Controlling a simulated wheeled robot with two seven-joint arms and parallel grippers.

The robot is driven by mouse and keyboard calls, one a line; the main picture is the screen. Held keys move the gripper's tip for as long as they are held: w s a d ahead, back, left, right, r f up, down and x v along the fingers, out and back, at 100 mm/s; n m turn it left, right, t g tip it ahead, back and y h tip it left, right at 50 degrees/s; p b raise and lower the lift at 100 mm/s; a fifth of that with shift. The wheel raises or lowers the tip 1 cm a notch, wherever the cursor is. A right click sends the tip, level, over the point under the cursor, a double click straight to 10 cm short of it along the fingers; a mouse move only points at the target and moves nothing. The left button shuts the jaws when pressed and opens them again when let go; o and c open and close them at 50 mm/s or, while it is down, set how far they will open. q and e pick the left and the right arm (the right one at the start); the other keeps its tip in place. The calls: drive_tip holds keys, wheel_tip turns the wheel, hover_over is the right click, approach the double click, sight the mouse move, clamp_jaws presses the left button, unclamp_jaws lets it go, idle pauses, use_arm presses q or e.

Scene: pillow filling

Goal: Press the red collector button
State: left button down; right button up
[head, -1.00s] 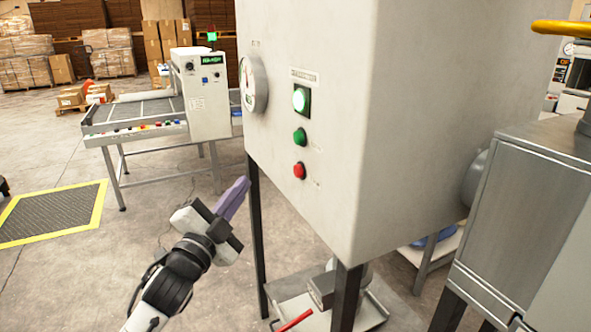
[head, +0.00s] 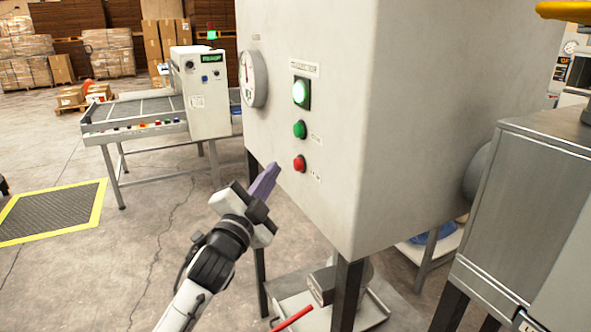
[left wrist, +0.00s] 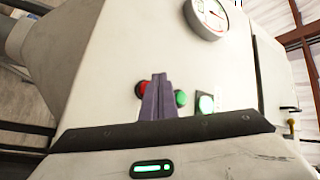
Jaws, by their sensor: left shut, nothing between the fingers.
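The red button (head: 299,164) is the lowest of the controls on the front of the grey-white collector cabinet (head: 400,130). A green button (head: 299,129) sits above it, and a lit green lamp (head: 301,92) sits above that. My left gripper (head: 273,168) is shut and empty, its purple fingers pointing up toward the panel just left of the red button. In the left wrist view the shut fingers (left wrist: 156,98) stand between the red button (left wrist: 140,89) and the green button (left wrist: 181,98), partly covering the red one. Whether the tips touch the panel is unclear. My right gripper is not in view.
A round gauge (head: 253,80) projects from the cabinet's left edge. The cabinet stands on dark legs (head: 347,295). A grey metal box (head: 535,200) stands close on the right. A conveyor table (head: 135,115) is behind at left, with open floor before it.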

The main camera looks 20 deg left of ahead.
use_arm(q)
drive_tip(key=shift+w+d, duration=0.65)
drive_tip(key=shift+w, duration=0.05)
idle(1.6)
drive_tip(key=shift+w+d, duration=0.3)
drive_tip(key=shift+w+d, duration=0.35)
idle(0.9)
idle(0.3)
drive_tip(key=shift+s+a+p, duration=0.3)
drive_tip(key=shift+s+a, duration=0.3)
drive_tip(key=shift+s, duration=0.1)
